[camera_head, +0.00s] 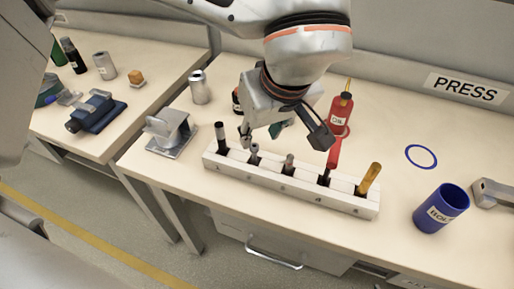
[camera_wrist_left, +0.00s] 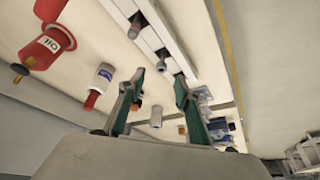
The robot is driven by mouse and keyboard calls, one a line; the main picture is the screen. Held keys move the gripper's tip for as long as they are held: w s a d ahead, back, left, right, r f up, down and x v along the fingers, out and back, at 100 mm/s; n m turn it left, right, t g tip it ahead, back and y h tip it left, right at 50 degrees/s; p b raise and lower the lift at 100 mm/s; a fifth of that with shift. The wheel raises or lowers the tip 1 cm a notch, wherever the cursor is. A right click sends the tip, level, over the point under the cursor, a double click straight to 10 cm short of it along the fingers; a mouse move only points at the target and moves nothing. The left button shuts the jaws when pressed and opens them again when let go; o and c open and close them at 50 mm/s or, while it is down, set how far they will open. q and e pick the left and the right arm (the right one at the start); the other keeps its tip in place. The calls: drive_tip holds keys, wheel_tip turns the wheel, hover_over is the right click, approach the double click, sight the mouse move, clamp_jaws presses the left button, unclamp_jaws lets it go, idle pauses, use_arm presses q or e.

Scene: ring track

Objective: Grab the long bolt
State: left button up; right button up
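A white rack (camera_head: 300,187) holds several upright items in its slots. Two grey metal bolt-like pieces stand in it, one (camera_head: 254,152) left of the middle and one (camera_head: 289,162) near the middle; I cannot tell surely which is the long bolt. Both also show in the left wrist view, near the top (camera_wrist_left: 135,25) and lower down (camera_wrist_left: 163,58). My left gripper (camera_head: 283,138) is above and behind the rack, its fingers spread. In the left wrist view the gap between its fingers (camera_wrist_left: 157,92) is empty. My right gripper is not in view.
A black-topped piece (camera_head: 221,135), a red-handled tool (camera_head: 334,153) and a yellow handle (camera_head: 369,178) also stand in the rack. A red bottle (camera_head: 341,112) is behind, a metal stand (camera_head: 172,134) left, a blue cup (camera_head: 440,208) right.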

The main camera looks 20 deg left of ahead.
sight(255, 146)
use_arm(q)
drive_tip(key=shift+x, duration=1)
drive_tip(key=b+x, duration=0.1)
drive_tip(key=x, duration=0.4)
drive_tip(key=shift+s+a+f, duration=0.1)
drive_tip(key=shift+f, duration=0.15)
drive_tip(key=shift+r, duration=0.1)
clamp_jaws()
